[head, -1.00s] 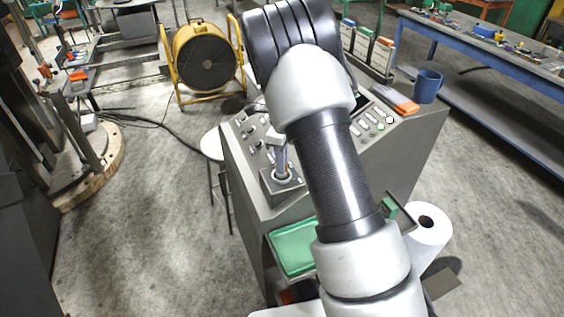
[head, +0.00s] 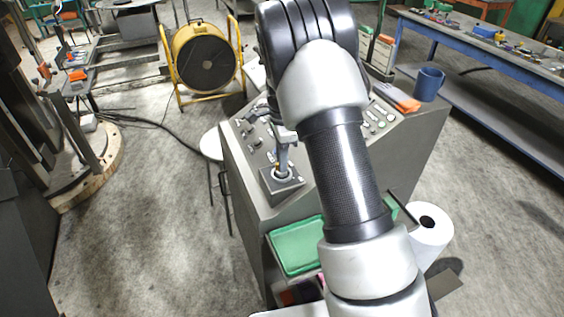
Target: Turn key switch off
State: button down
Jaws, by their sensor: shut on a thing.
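The key switch (head: 281,182) is on a small dark box at the near left of the grey control console, with a pale ring around its middle. My gripper (head: 281,171) points down onto it from above and is shut on its key, a small yellowish bit of which shows at the fingertips. The key itself is mostly hidden by the fingers, so its angle cannot be told. My arm covers the middle of the console.
A blue mug (head: 428,84) and an orange-and-grey item (head: 401,100) stand on the console's right. A green tray (head: 297,246) and a white paper roll (head: 429,232) are at the console's front.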

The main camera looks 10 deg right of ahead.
jog(key=n+b, duration=0.1)
jog(key=n, duration=0.3)
jog(key=shift+n, duration=0.3)
jog(key=n, duration=0.4)
jog(key=shift+n+b, duration=0.3)
jog(key=shift+n, duration=0.1)
jog(key=c, duration=1.8)
grip_release()
jog(key=shift+c, duration=0.2)
notch_tip(320, 180, up, 18)
jog(key=shift+f, duration=0.25)
